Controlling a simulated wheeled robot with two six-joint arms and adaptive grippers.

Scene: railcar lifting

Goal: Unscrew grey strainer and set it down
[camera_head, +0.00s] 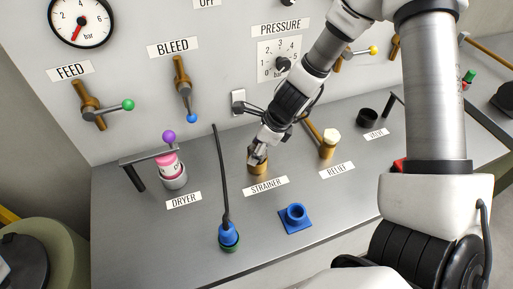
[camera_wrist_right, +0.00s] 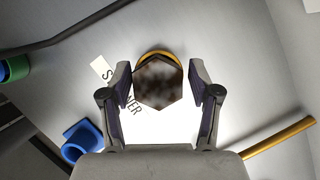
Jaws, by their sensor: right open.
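The strainer (camera_wrist_right: 158,85) shows in the right wrist view as a dark grey-brown, mottled hexagonal head, with a yellow brass rim behind its far edge. In the head view its brass body (camera_head: 259,169) stands on the grey bench behind the STRAINER label (camera_head: 266,186); my gripper hides its top. My right gripper (camera_head: 258,152) is over it from above. In the wrist view the fingers of this gripper (camera_wrist_right: 160,76) are open, one on each side of the hexagonal head, with a narrow gap showing on both sides. My left gripper is not in view.
A blue square-based socket (camera_head: 295,217) sits in front of the strainer. A blue plug (camera_head: 228,234) with a black cable stands to the left. The relief fitting (camera_head: 328,144) is close on the right, the pink dryer (camera_head: 170,168) farther left. The front bench strip is mostly clear.

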